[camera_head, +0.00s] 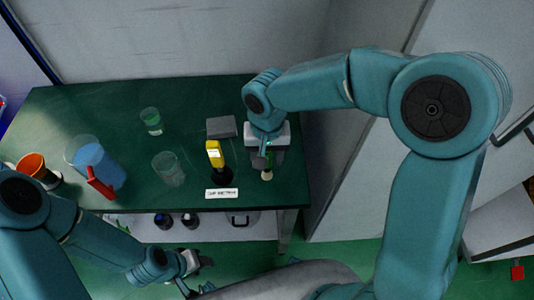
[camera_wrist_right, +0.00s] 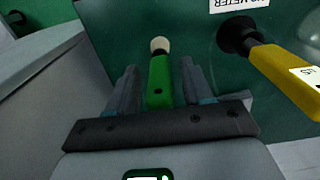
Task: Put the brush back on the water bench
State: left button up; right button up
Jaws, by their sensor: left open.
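The brush (camera_wrist_right: 159,78) has a green handle and a round pale tip. In the head view the brush tip (camera_head: 267,175) shows just below my right gripper (camera_head: 267,160), at the right front of the green bench (camera_head: 110,103). Whether the tip touches the bench top is unclear. My left gripper (camera_head: 203,264) is open and empty, low in front of the bench.
A yellow meter (camera_head: 214,153) stands left of my right gripper, with a white label (camera_head: 221,193) before it and a grey block (camera_head: 221,127) behind. Glass beakers (camera_head: 168,169), a blue-filled jug (camera_head: 98,165) with a red handle and an orange cup (camera_head: 31,165) stand farther left.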

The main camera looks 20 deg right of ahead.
jog(key=shift+r, duration=0.25)
notch_tip(320, 180, up, 12)
jog(key=shift+f+p, duration=0.15)
jog(key=shift+p, duration=0.65)
jog(key=shift+f, duration=0.1)
